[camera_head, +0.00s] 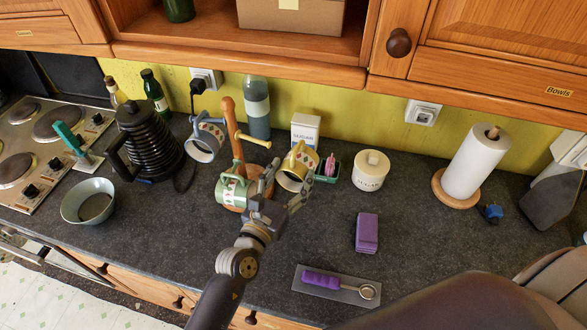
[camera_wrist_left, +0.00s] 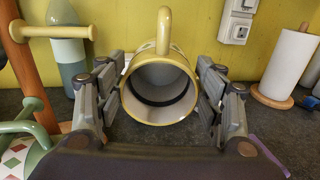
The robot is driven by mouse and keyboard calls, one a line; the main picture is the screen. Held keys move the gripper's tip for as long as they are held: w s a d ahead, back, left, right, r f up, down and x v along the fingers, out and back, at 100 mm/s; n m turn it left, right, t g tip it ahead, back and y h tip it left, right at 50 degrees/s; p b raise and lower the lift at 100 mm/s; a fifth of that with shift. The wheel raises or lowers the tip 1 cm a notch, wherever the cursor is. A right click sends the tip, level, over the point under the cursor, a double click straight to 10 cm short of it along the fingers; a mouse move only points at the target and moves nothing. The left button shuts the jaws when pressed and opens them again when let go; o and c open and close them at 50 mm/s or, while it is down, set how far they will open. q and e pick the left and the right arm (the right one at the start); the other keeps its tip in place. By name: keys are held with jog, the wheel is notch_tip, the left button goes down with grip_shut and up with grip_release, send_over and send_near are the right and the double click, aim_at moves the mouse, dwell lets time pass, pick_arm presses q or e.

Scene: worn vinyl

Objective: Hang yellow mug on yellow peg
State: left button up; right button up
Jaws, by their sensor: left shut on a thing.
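My left gripper (camera_head: 286,186) is shut on the yellow mug (camera_head: 291,180) and holds it just right of the wooden mug tree (camera_head: 229,122). In the left wrist view the yellow mug (camera_wrist_left: 160,110) sits between the two fingers (camera_wrist_left: 160,100), its opening toward the camera and its handle upward. The pale yellow peg (camera_head: 253,140) juts right from the post and is bare; it also shows in the left wrist view (camera_wrist_left: 58,31), left of the mug and apart from it. My right gripper is not in view.
A green mug (camera_head: 231,191) and a blue-grey mug (camera_head: 204,140) are at the tree. A bottle (camera_head: 257,110), sugar box (camera_head: 305,128) and sugar jar (camera_head: 370,172) stand behind and right. A cupboard hangs above. The countertop right of the gripper is partly clear, around a purple block (camera_head: 367,232).

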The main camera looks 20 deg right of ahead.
pick_arm(q)
jog(key=shift+w+a+r, duration=0.1)
jog(key=shift+r, duration=0.05)
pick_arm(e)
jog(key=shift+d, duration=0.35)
pick_arm(q)
jog(key=shift+a, duration=0.2)
